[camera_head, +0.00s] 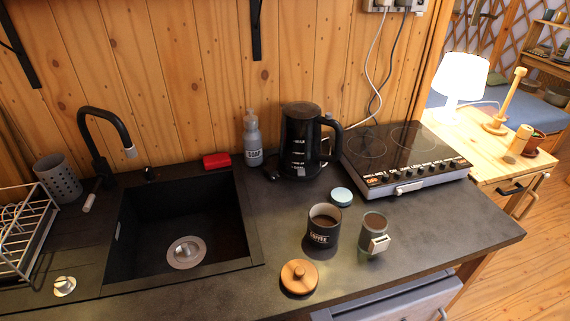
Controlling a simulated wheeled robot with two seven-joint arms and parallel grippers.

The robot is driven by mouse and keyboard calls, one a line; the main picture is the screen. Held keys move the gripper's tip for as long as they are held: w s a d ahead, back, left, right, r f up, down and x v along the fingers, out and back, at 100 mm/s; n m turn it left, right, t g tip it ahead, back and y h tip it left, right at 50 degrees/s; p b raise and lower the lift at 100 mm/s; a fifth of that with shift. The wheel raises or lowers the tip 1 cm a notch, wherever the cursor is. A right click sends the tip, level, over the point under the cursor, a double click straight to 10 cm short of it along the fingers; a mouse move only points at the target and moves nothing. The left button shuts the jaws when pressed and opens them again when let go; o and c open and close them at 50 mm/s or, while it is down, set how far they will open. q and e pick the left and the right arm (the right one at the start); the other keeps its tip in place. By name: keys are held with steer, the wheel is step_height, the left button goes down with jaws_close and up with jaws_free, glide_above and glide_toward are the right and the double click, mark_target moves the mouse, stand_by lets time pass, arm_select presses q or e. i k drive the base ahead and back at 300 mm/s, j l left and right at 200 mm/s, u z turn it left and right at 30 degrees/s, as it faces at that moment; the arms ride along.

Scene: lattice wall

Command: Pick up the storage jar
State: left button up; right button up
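A dark storage jar (322,228) with "COFFEE" lettering stands upright and uncovered on the dark counter (440,225). Brown contents show inside it. A round wooden lid with a knob (299,276) lies on the counter in front of it, apart from it. A grey cup-like container (371,228) with a pale block on its front stands close to the right of the jar. Neither of my grippers is in view.
A black sink (140,245) lies left, a hob (400,158) right. The counter's front right is clear.

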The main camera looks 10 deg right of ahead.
mark_target(372, 240)
steer(key=z, duration=1.1)
